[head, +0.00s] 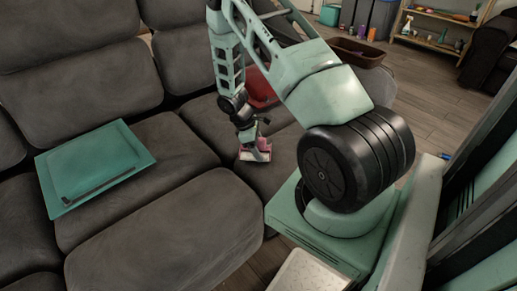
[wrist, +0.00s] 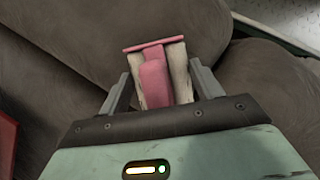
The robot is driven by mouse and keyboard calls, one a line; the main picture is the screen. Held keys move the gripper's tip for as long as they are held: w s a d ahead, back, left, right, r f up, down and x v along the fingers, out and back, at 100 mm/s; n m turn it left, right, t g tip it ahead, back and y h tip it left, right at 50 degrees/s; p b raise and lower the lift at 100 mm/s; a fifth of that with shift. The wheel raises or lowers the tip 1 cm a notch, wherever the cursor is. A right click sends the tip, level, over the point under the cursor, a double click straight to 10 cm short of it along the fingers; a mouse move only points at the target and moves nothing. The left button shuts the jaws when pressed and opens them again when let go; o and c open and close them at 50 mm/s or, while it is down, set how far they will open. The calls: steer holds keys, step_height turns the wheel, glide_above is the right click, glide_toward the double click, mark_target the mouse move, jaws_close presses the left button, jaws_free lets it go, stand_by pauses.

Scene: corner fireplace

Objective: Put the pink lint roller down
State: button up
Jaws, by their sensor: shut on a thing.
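The pink lint roller (wrist: 154,80) is between the two fingers of my gripper (wrist: 160,88) in the wrist view. It has a pink middle and end piece with whitish sides. My gripper is shut on it. In the head view the lint roller (head: 256,152) shows below my gripper (head: 255,142), low over the dark grey sofa seat (head: 185,140). I cannot tell whether it touches the cushion.
A teal tray-like panel (head: 110,150) with a dark stick-like thing on it lies on the sofa at left. A red object (head: 261,88) sits behind my gripper. A brown basket (head: 357,52) stands farther back. The seat around the roller is bare.

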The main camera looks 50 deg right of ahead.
steer(key=o, duration=1)
steer(key=shift+o, duration=0.2)
